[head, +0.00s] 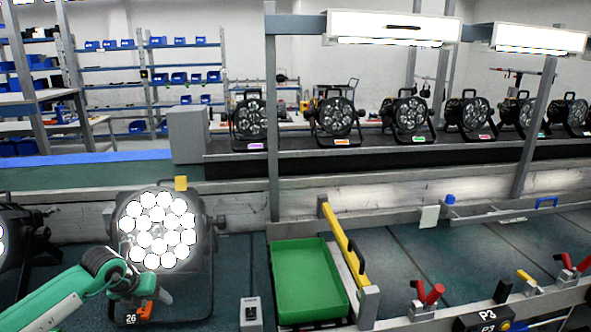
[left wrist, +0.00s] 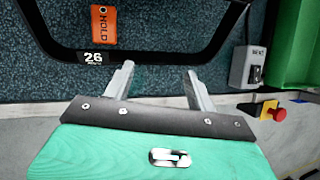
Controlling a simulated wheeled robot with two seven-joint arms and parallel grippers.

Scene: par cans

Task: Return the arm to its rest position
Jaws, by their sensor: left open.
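My left arm (head: 60,298) is green and reaches in from the lower left. My left gripper (left wrist: 159,68) is open in the left wrist view, with nothing between its two grey fingers. In the head view it is at the lower front of a lit par can (head: 157,230) with many bright white lenses. The can's black bracket (left wrist: 170,57) passes just beyond the fingertips; I cannot tell if they touch. An orange HOLD tag (left wrist: 104,25) and a 26 label (left wrist: 97,58) are by the bracket. My right gripper is not in view.
A green tray (head: 283,318) is right of the can. A small grey switch box (head: 249,313) stands between them. A red knob (left wrist: 280,114) shows in the left wrist view. Another par can (head: 22,240) is at the left edge. Several cans stand on the back shelf (head: 380,145).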

